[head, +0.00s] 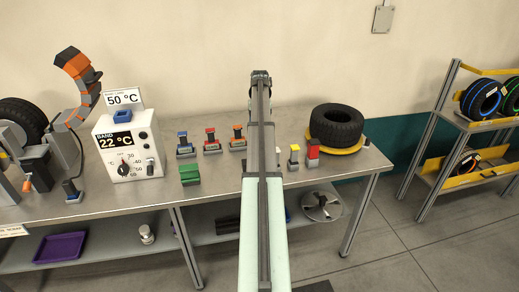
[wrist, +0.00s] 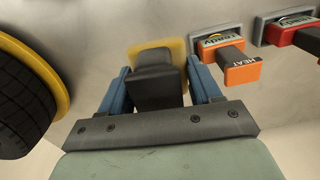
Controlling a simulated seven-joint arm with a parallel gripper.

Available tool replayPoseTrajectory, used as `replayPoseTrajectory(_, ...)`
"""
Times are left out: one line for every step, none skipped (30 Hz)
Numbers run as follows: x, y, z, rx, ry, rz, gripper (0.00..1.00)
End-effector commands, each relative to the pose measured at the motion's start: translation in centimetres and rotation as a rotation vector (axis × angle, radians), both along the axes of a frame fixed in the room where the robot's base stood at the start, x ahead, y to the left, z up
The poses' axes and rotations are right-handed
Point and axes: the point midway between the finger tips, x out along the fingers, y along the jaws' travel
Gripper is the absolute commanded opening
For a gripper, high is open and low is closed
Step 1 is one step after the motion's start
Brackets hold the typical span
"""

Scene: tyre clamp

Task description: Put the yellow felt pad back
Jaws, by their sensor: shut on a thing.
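My gripper (wrist: 160,88) has two blue fingers, shut on the dark block-shaped handle (wrist: 155,85) of the yellow felt pad (wrist: 177,47). The pad's yellow edge shows beyond the handle in the wrist view, over the grey bench top. I cannot tell whether the pad touches the bench. In the head view my arm hides the fingers and the pad.
A tyre (wrist: 20,110) on a yellow ring is at left.

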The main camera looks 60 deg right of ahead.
Motion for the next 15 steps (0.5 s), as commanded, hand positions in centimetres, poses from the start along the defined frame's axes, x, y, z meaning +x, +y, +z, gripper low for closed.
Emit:
replayPoseTrajectory(0.2, -0.3, 0.0, 0.000, 0.000, 0.030, 0.36)
replayPoseTrajectory(0.3, -0.4, 0.0, 0.000, 0.000, 0.045, 0.36)
replayPoseTrajectory(0.3, -0.5, 0.0, 0.000, 0.000, 0.063, 0.36)
replayPoseTrajectory(0.4, -0.5, 0.0, 0.000, 0.000, 0.073, 0.36)
replayPoseTrajectory(0.4, -0.5, -0.1, 0.000, 0.000, 0.083, 0.36)
replayPoseTrajectory(0.4, -0.5, -0.2, 0.000, 0.000, 0.091, 0.36)
replayPoseTrajectory(0.4, -0.5, -0.3, 0.000, 0.000, 0.095, 0.36)
replayPoseTrajectory(0.4, -0.5, -0.5, 0.000, 0.000, 0.098, 0.36)
replayPoseTrajectory(0.4, -0.5, -0.9, 0.001, 0.001, 0.100, 0.36)
replayPoseTrajectory(0.4, -0.5, -1.3, 0.001, 0.001, 0.101, 0.36)
replayPoseTrajectory(0.4, -0.5, -1.7, 0.001, 0.001, 0.101, 0.36)
replayPoseTrajectory(0.4, -0.4, -2.2, 0.002, 0.001, 0.101, 0.36)
replayPoseTrajectory(0.4, -0.4, -2.7, 0.002, 0.001, 0.101, 0.36)
replayPoseTrajectory(0.4, -0.4, -3.2, 0.002, 0.001, 0.101, 0.36)
replayPoseTrajectory(0.4, -0.4, -3.9, 0.002, 0.001, 0.100, 0.36)
